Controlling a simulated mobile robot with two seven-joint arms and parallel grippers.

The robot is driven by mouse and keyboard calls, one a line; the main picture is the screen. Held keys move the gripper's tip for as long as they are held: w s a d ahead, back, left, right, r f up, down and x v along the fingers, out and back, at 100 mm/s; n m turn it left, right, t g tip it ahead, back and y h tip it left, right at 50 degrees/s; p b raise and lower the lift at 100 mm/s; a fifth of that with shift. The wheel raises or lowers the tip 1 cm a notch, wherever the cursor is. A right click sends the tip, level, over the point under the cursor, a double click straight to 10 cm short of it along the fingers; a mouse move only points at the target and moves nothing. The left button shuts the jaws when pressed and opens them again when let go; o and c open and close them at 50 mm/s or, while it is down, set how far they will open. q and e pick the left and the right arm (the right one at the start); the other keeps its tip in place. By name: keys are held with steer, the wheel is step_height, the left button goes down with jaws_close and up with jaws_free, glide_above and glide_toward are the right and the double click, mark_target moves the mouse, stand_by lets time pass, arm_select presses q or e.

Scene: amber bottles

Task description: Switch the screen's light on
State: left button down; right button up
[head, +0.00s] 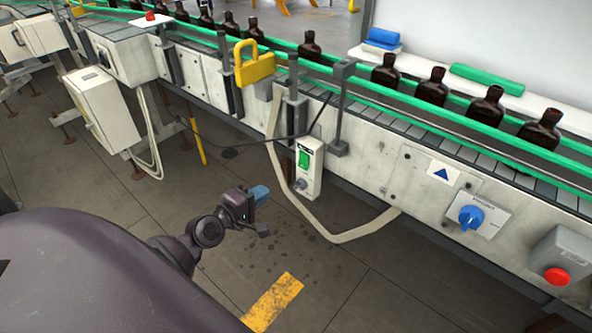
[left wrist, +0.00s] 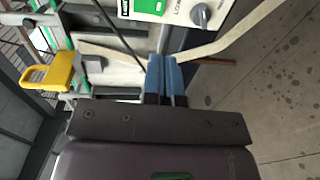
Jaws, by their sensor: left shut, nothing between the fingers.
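A large pale screen panel (head: 480,35) stands behind the conveyor at the top right of the head view. A small white box (head: 314,181) on the conveyor's side has a green face (head: 303,158) and a grey knob (head: 300,184). The knob also shows at the top of the left wrist view (left wrist: 201,16), beside partly cut-off lettering I cannot read surely. A blue rotary knob (head: 470,217) sits on a pale plate farther right. My left gripper (head: 259,195) is shut and empty, with blue fingertips (left wrist: 166,72), left of and below the white box, apart from it.
Brown bottles (head: 432,86) stand on the conveyor between green rails. A yellow padlock-shaped piece (head: 254,63) hangs at the rail. A beige strap (head: 345,237) loops below the white box. A red button (head: 557,276) is at far right. Floor around my gripper is clear.

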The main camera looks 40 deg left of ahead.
mark_target(302, 167)
arm_select(q)
steer(key=w, duration=0.4)
steer(key=w+f, duration=0.1)
steer(key=w, duration=0.3)
steer(key=w+d, duration=0.1)
steer(key=w, duration=0.3)
steer(key=shift+w+f, duration=0.1)
steer(key=shift+f, duration=0.2)
steer(key=shift+w+d+f, duration=0.1)
steer(key=shift+w, duration=0.6)
arm_select(e)
steer(key=shift+w, duration=0.1)
arm_select(q)
steer(key=shift+w+b, duration=0.25)
steer(key=shift+b, duration=0.1)
arm_select(e)
steer(key=shift+w+a, duration=0.15)
steer(key=shift+w, duration=0.25)
